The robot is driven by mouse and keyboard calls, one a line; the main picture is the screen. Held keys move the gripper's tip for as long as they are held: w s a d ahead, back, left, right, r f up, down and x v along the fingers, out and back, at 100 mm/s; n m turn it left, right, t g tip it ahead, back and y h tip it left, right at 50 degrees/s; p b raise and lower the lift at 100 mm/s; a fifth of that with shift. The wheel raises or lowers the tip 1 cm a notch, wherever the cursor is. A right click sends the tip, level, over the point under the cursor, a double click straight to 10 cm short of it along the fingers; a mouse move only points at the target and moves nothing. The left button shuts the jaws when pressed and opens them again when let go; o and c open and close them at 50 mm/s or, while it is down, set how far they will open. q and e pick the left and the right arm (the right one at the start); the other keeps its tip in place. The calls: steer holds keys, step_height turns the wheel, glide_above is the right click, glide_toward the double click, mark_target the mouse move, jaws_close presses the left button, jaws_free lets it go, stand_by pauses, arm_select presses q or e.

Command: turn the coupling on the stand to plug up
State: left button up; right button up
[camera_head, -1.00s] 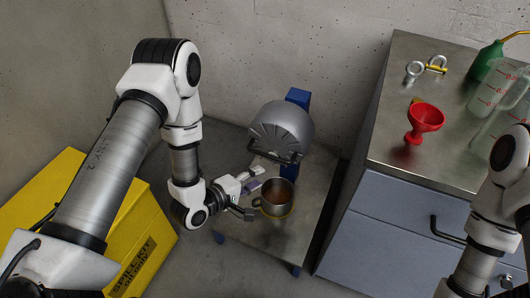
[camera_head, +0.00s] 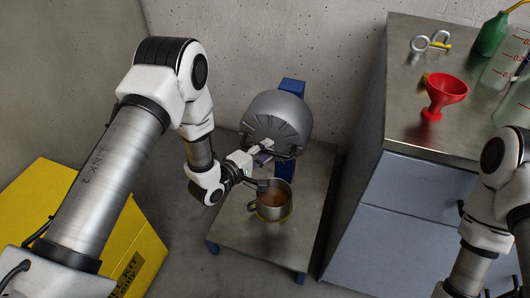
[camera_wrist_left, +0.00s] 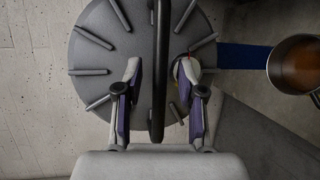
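The coupling (camera_head: 277,118) is a grey, round, ribbed housing on a blue stand (camera_head: 292,88) above a low metal table. A dark bar crosses its face; in the left wrist view the bar (camera_wrist_left: 158,60) runs upright across the coupling (camera_wrist_left: 100,50). A small pale round part with a red mark (camera_wrist_left: 187,70), possibly the plug, shows right of the bar, partly behind a finger. My left gripper (camera_head: 264,152) is at the coupling's lower front. In its wrist view, my left gripper (camera_wrist_left: 160,100) is open, one finger on each side of the bar, with gaps visible. My right gripper is out of view.
A metal pot (camera_head: 272,201) of brown liquid stands on the low table (camera_head: 235,232), just below the left gripper. A yellow spill kit box (camera_head: 60,215) is at left. The cabinet (camera_head: 410,205) at right carries a red funnel (camera_head: 443,92), a green bottle and clear jugs.

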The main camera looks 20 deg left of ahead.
arm_select(q)
steer(key=shift+w+d, duration=0.1)
steer(key=shift+c, duration=0.3)
jaws_close()
